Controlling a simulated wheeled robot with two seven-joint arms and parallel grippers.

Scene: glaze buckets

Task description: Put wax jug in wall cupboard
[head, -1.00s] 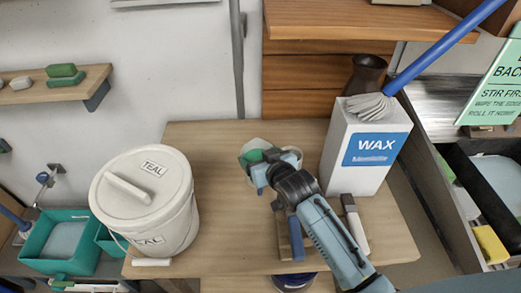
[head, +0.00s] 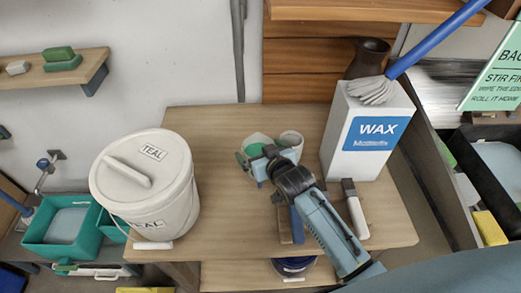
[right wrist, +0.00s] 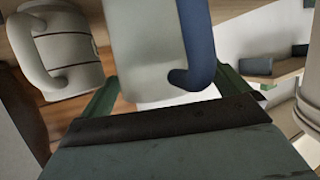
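The wax jug (head: 345,148) is a tall white block-shaped container with a blue WAX label. It stands upright at the right of the wooden table, and a grey mop-like head on a blue pole overlaps its top in the head view. My right gripper (head: 272,166) is left of it, apart from it, beside two small cups. In the right wrist view its green fingers (right wrist: 168,92) are spread, with a pale vessel with a blue handle (right wrist: 150,45) ahead between them. I see no grip on it. My left gripper is not in view. I cannot identify the wall cupboard for certain.
A white TEAL bucket (head: 143,190) stands at the table's left. A green-lined cup (head: 256,140) and a pale cup (head: 291,140) stand near my gripper. A white-handled tool (head: 354,208) lies in front of the jug. Wooden boarding (head: 300,62) is behind; a dark vase (head: 369,58) stands behind the jug.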

